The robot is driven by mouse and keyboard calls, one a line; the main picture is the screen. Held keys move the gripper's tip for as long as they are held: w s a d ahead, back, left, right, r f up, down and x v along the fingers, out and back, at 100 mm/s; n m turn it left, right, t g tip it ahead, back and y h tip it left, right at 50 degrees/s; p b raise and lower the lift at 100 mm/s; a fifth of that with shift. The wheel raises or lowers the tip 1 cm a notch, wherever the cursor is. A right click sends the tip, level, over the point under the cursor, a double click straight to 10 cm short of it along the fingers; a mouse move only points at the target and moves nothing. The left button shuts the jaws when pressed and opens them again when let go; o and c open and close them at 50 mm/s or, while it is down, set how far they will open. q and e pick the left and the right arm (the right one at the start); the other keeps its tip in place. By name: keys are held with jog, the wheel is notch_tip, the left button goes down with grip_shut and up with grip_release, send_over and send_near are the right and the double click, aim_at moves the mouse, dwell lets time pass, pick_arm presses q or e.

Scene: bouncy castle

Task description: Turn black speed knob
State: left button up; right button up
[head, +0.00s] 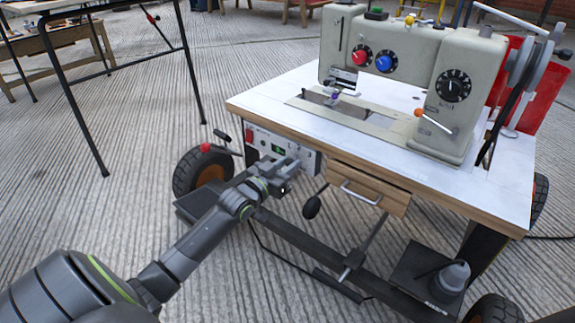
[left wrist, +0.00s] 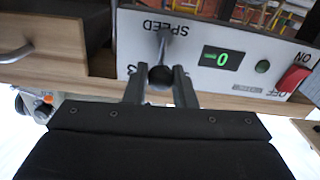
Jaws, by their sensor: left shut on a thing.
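The black speed knob (left wrist: 160,78) is a round ball on a short metal stem under the upside-down SPEED label, on a white control panel (left wrist: 196,72). In the left wrist view my left gripper (left wrist: 161,88) has one finger on each side of the ball and is shut on it. In the head view my left gripper (head: 290,168) reaches the front of the control panel (head: 261,139) under the table edge and hides the knob. My right gripper is not in view.
The sewing machine (head: 466,62) stands on the white table (head: 290,84).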

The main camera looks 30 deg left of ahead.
pick_arm(q)
jog(key=shift+d+m, duration=0.1)
jog(key=shift+m, duration=0.2)
grip_shut()
jog(key=shift+d+f+m+b, duration=0.1)
jog(key=shift+d+m+b, duration=0.25)
jog(key=shift+m, duration=0.55)
jog(key=shift+d+f+m+b, duration=0.1)
jog(key=shift+d+m+b, duration=0.15)
jog(key=shift+m, duration=0.6)
jog(key=shift+d+f+m+b, duration=0.1)
jog(key=shift+m+b, duration=0.15)
jog(key=shift+m, duration=0.6)
jog(key=o, duration=0.9)
grip_release()
jog(key=shift+s, duration=0.1)
